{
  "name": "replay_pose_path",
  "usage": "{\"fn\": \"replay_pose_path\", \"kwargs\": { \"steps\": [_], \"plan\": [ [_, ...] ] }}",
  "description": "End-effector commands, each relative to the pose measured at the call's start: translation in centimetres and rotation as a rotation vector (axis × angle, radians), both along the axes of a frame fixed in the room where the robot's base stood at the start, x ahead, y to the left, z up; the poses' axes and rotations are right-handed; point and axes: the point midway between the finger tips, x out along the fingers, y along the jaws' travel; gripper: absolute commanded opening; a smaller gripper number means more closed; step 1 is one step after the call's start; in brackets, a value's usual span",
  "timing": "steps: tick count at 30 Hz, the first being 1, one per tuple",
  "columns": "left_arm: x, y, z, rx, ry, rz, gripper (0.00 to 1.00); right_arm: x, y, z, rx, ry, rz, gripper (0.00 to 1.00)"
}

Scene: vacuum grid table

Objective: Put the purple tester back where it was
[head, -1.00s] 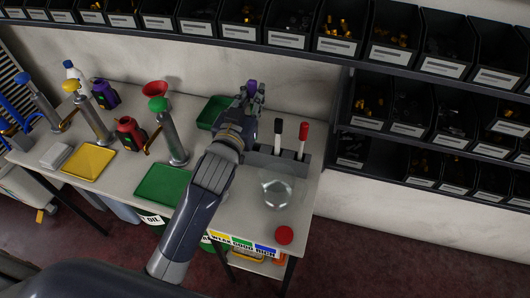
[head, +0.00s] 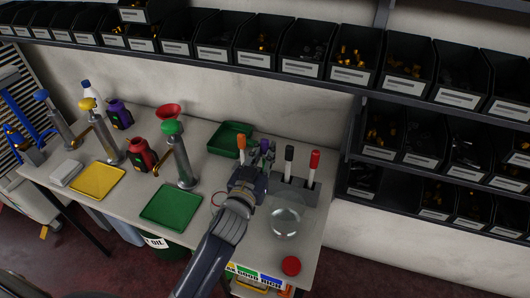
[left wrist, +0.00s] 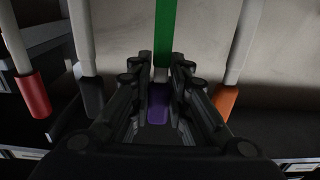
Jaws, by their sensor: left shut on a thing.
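My left gripper (head: 260,161) is shut on the purple tester (head: 264,145), at the left part of the grey rack (head: 306,193). In the left wrist view the purple end (left wrist: 158,104) sits between the fingers, with a green strip in line beyond it. The orange tester (head: 241,143) is on one side of the gripper. The black tester (head: 289,154) and red tester (head: 314,160) stand upright in the rack on the other side. The gripper hides the purple tester's lower end, so I cannot tell whether it is seated in the rack. My right gripper is not in view.
A clear round dish (head: 286,222) and a red disc (head: 291,265) lie in front of the rack. A green tray (head: 230,152) is behind left. Dispensers, a green plate (head: 171,218) and a yellow plate (head: 97,180) stand left. Shelved bins line the wall.

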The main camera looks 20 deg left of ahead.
Motion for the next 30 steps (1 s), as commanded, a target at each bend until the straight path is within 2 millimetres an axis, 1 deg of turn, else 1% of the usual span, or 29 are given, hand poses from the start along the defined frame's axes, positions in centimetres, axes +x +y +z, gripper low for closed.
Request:
{"fn": "replay_pose_path", "kwargs": {
  "steps": [5,6,7,8,17,20,22,26,30],
  "plan": [
    [0.0,0.0,-0.5,-0.001,0.000,0.000,0.05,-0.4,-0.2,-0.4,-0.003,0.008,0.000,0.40],
    [0.0,0.0,-0.3,0.000,0.000,0.000,0.26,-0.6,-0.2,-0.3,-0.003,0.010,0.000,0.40],
    [0.0,0.0,-0.3,0.000,0.000,0.000,0.33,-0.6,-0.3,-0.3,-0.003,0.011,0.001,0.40],
    [0.0,0.0,-0.3,0.000,0.000,0.000,0.37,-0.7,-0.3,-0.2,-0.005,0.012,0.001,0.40],
    [0.0,0.0,-0.2,0.000,0.000,0.000,0.37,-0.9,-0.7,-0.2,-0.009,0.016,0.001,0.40],
    [0.0,0.0,0.3,0.001,-0.001,-0.001,0.37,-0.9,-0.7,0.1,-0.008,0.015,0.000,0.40],
    [-0.7,0.0,-0.2,0.000,0.003,-0.001,0.37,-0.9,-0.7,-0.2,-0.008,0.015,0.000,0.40],
    [-2.7,0.1,-0.2,-0.001,0.003,0.000,0.37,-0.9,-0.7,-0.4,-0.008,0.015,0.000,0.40],
    [-5.6,0.2,-0.2,-0.002,0.003,0.000,0.37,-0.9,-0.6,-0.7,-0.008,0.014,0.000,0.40]
  ]
}}
